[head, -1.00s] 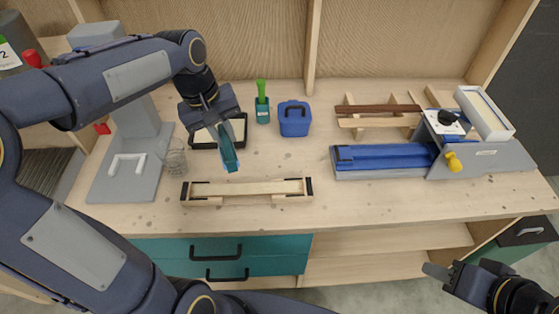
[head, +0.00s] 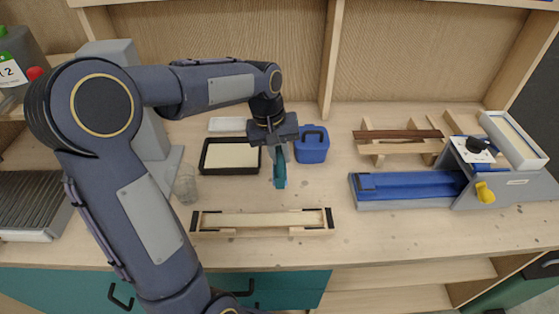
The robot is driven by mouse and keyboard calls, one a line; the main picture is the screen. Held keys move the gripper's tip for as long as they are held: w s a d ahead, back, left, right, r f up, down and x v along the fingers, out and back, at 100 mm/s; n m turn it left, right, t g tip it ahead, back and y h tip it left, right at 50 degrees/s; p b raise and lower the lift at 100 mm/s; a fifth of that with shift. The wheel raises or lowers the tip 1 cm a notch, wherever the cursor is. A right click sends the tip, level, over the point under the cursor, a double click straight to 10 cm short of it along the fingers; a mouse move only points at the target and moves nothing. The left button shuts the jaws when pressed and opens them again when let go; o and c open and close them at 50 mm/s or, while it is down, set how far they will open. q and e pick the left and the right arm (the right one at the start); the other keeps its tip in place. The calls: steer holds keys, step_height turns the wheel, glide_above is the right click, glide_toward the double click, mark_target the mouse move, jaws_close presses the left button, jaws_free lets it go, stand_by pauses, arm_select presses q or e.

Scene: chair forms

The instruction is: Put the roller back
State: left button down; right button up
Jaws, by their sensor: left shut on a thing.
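My left gripper (head: 279,156) is shut on a teal thing (head: 280,175), which I take to be the roller. It hangs down from the jaws above the bench, just right of the black tray (head: 206,162). The tray has a pale inside and lies flat on the bench. My gripper covers the top of the teal thing and the bench behind it, so the small green pot is hidden. My right gripper does not show clearly.
A wooden frame (head: 262,224) lies in front. A clear glass (head: 186,186) stands left of the tray. A blue-bedded jig (head: 410,187) fills the right. Bare bench lies between the tray and the frame.

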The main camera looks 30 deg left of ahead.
arm_select(q)
steer(key=shift+w+a+f, duration=0.35)
steer(key=shift+w+f, duration=0.1)
steer(key=shift+f, duration=0.2)
steer(key=f, duration=0.3)
steer(key=shift+w+a+f, duration=0.1)
steer(key=shift+w+a, duration=0.1)
steer(key=shift+w, duration=0.1)
steer(key=shift+f, duration=0.4)
steer(key=shift+f, duration=0.1)
steer(key=shift+f, duration=0.15)
steer(key=c, duration=1.4)
jaws_free()
steer(key=shift+o, duration=0.2)
